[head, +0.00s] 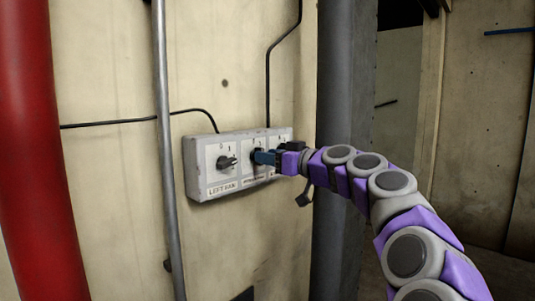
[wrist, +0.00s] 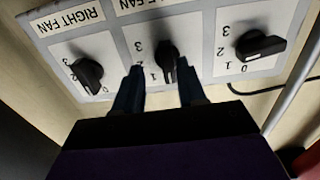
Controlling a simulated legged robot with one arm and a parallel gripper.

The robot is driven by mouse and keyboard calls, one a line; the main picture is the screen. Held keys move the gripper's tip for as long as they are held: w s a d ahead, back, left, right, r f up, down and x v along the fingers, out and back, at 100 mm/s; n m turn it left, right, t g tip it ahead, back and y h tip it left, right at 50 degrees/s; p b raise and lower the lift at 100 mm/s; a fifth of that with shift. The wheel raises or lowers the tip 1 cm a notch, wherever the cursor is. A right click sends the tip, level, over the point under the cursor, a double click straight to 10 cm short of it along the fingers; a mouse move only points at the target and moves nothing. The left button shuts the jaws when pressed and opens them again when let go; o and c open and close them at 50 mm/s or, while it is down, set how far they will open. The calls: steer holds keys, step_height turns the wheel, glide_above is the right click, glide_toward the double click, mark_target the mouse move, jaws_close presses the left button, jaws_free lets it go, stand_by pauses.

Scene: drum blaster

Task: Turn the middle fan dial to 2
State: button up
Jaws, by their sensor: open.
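The middle fan dial (wrist: 168,56) is a black knob on a white plate, in the centre of the wrist view, which shows the panel upside down. Its white mark points to the bottom of the picture, close to the 1; the exact setting is unclear. My gripper (wrist: 160,66) is open, with one dark finger on each side of this knob. I cannot tell whether either finger touches it. In the head view my gripper (head: 263,157) is at the middle plate and covers part of the dial.
The grey control box (head: 191,170) is on the beige wall. The left fan dial (head: 227,162) and right fan dial (wrist: 87,73) flank the middle one. A grey pipe (head: 163,120) and a red pipe (head: 30,150) stand left; a dark column (head: 343,90) stands right.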

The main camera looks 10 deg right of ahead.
steer(key=shift+w+a, duration=0.25)
steer(key=shift+a, duration=0.35)
steer(key=shift+w+a, duration=0.2)
steer(key=shift+a, duration=0.4)
steer(key=shift+d, duration=0.35)
steer(key=c, duration=0.7)
steer(key=m+p, duration=0.7)
steer(key=m, duration=0.8)
steer(key=shift+w+d+m+p, duration=0.1)
steer(key=shift+m+p, duration=0.2)
steer(key=shift+p, duration=0.1)
steer(key=shift+f, duration=0.2)
